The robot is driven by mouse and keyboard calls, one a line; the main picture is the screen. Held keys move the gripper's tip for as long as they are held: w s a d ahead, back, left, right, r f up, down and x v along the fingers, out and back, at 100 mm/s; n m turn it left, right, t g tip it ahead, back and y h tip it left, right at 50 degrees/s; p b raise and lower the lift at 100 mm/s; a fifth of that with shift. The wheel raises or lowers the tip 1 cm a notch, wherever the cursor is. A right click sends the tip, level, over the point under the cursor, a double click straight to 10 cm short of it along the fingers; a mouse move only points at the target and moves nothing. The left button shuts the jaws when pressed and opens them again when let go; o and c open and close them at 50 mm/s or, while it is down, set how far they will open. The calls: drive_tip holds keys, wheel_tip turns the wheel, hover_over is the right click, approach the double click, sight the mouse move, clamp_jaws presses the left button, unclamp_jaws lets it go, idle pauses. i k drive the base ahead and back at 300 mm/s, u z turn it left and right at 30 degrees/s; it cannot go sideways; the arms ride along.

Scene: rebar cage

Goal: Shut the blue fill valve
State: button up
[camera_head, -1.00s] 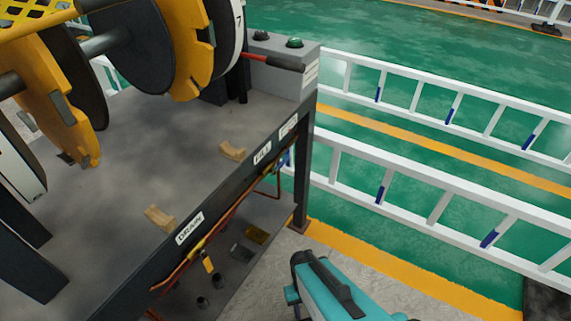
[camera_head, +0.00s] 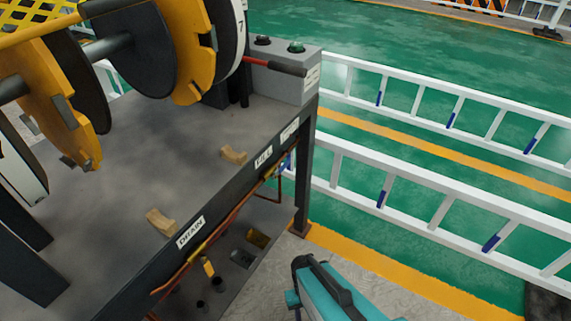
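A white FILL label (camera_head: 263,158) is on the dark front edge of the grey bench. Just below and right of it, a small patch of blue (camera_head: 285,162) shows among the pipes under the bench edge. It may be the blue fill valve; its handle position is too small and too hidden to tell. My teal and black arm (camera_head: 335,295) enters at the bottom centre, on the floor side of the bench, below and right of the blue patch and apart from it in the picture. My gripper's fingers are not visible.
A DRAIN label (camera_head: 191,232) and yellow and orange pipework (camera_head: 200,250) run along the bench edge. The bench top (camera_head: 130,165) carries two wooden blocks and a grey box (camera_head: 294,75) with a red-and-black lever. White ladder-like rails (camera_head: 430,192) stand at the right. Open floor lies beside my arm.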

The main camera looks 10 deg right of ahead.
sight(285, 166)
drive_tip(key=k, duration=1.65)
drive_tip(key=u, duration=0.95)
drive_tip(key=i, duration=1)
drive_tip(key=u, duration=0.05)
